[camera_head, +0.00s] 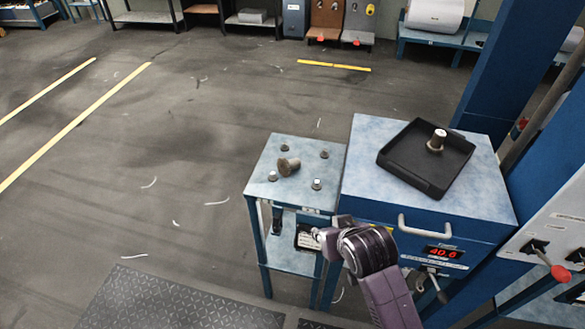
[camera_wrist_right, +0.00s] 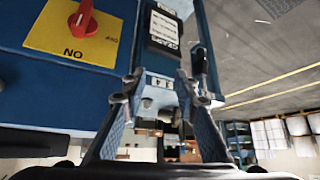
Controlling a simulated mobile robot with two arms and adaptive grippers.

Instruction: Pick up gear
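A brownish metal piece with a round flange and short stem, which looks like the gear (camera_head: 288,166), lies tilted on the small blue-grey table (camera_head: 262,187) in the head view. A similar piece (camera_head: 436,141) with a pale top stands upright in the black tray (camera_head: 400,165) on the larger cabinet. My right gripper (camera_head: 322,236) is in front of the cabinet and below the small table's top, apart from both pieces. My left gripper is not in view.
Several short pegs (camera_head: 316,184) stand on the small table around the piece. The blue cabinet (camera_head: 365,150) has a handle (camera_head: 425,228) and a red display (camera_head: 444,253) on its front. A blue post (camera_head: 510,70) rises at right. The floor at left is open.

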